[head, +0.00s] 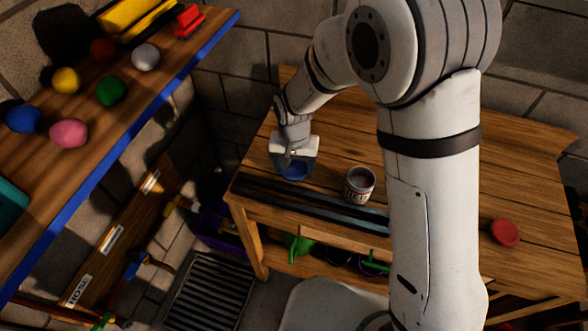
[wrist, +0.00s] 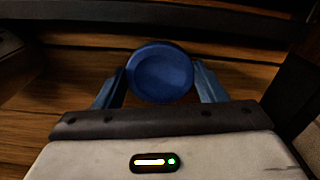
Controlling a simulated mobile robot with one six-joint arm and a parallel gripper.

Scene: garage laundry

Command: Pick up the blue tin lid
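The blue tin lid (head: 294,172) is a round, shallow disc near the left end of the wooden workbench (head: 335,130). In the wrist view the blue lid (wrist: 161,72) lies between the two fingers of my gripper (wrist: 158,85). A finger stands close on each side of it, but I cannot tell whether they press on it. In the head view my gripper (head: 293,165) points down over the lid and partly hides it. I cannot tell whether the lid rests on the bench or is raised.
An open tin (head: 359,185) stands right of my gripper. Dark strips (head: 310,201) lie along the bench's front edge. A red lid (head: 504,232) lies at the right. A shelf with several coloured balls (head: 111,91) is at upper left. The bench behind is largely clear.

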